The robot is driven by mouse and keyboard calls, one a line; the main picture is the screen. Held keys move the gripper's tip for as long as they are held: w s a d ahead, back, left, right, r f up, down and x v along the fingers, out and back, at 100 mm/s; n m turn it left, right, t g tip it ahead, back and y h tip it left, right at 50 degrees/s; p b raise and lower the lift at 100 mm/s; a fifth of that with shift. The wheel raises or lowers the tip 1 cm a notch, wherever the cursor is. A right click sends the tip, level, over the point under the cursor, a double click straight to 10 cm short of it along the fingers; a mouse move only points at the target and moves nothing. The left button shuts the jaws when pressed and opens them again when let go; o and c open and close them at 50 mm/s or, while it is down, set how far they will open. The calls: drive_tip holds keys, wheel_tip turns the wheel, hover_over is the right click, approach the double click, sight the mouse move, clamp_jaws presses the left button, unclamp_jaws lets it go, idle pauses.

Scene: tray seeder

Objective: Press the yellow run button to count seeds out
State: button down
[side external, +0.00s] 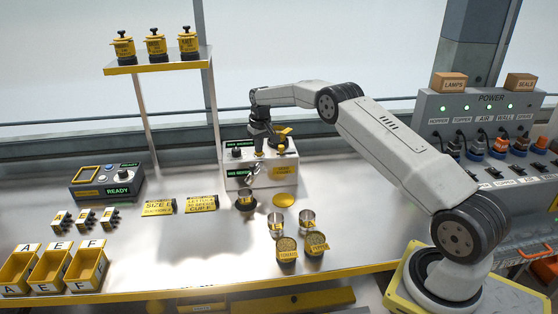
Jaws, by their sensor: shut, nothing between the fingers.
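The seeder box (270,176), pale with small green displays, stands at the back middle of the bench. My gripper (259,152) is shut and empty, pointing down at the top of this box. The fingertips are at or just above its top face; I cannot tell whether they touch. A yellow part (284,131) shows just right of the gripper. A cup (245,197) stands on a dark round base in front of the box.
Two metal cups (307,219) and two labelled tins (287,249) stand in front. A yellow disc (284,200) lies beside the box. Yellow bins (50,268) and a control unit (106,182) are at left. A shelf (160,62) holds yellow pots. A power panel (490,118) stands right.

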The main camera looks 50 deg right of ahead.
wheel_tip(320, 180, up, 8)
drive_tip(key=shift+f, duration=0.15)
idle(1.0)
drive_tip(key=shift+a, duration=0.1)
drive_tip(key=s+a+r+n, duration=0.2)
drive_tip(key=s+a, duration=1)
drive_tip(key=a, duration=0.3)
drive_tip(key=s+a+f, duration=0.1)
drive_tip(key=s+a, duration=0.2)
drive_tip(key=s, duration=0.4)
drive_tip(key=s+a+f, duration=0.1)
drive_tip(key=s+a, duration=0.1)
drive_tip(key=s, duration=0.5)
drive_tip(key=s+a+f+n+t, duration=0.1)
drive_tip(key=s+a+f, duration=0.1)
drive_tip(key=s, duration=0.5)
drive_tip(key=shift+s+a, duration=0.2)
drive_tip(key=shift+a, duration=0.6)
drive_tip(key=shift+f, duration=0.1)
